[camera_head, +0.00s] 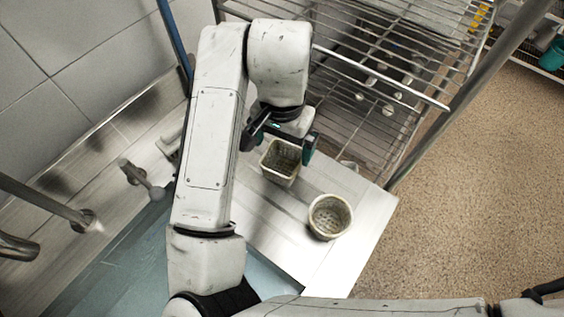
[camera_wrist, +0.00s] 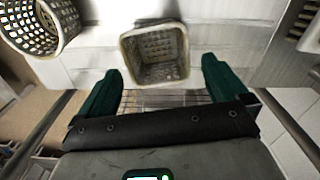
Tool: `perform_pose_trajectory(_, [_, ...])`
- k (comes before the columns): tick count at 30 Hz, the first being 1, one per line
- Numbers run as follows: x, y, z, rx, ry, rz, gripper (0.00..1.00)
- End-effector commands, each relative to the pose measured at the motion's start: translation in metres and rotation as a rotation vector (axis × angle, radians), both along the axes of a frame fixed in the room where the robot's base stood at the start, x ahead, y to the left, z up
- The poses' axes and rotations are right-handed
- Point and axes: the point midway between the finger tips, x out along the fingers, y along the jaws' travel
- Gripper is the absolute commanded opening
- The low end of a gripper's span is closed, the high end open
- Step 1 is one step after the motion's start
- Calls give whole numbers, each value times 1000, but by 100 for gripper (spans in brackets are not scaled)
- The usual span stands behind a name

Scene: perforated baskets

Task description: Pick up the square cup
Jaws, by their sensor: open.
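The square cup (camera_head: 281,161) is a beige perforated basket with a square rim, standing on the metal counter below my gripper. In the wrist view the square cup (camera_wrist: 155,55) lies ahead of and partly between the two green fingertips, with its open top and perforated inside showing. My gripper (camera_head: 281,139) is open and empty, its fingers spread wider than the cup. In the wrist view my gripper (camera_wrist: 163,80) shows a finger on each side of the cup, with gaps visible. In the head view my wrist hides part of the cup's far side.
A round perforated basket (camera_head: 330,216) stands on the counter (camera_head: 345,190) nearby; it also shows in the wrist view (camera_wrist: 40,25). A wire rack (camera_head: 350,120) with a metal post is behind. A blue-grey sink basin (camera_head: 120,265) and taps are at left.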

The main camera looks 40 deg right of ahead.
Motion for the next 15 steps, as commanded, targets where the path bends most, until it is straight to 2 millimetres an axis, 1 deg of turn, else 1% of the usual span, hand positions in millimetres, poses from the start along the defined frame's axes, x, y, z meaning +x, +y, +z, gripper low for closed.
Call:
perform_pose_trajectory(1, [-2, 0, -9, -4, 3, 2, 100])
perform_pose_trajectory(7, [-4, 3, -35, 0, 2, 2, 100])
perform_pose_trajectory(10, [-4, 3, -42, 0, 1, 1, 100])
perform_pose_trajectory(15, [-4, 3, -44, 0, 0, 0, 100])
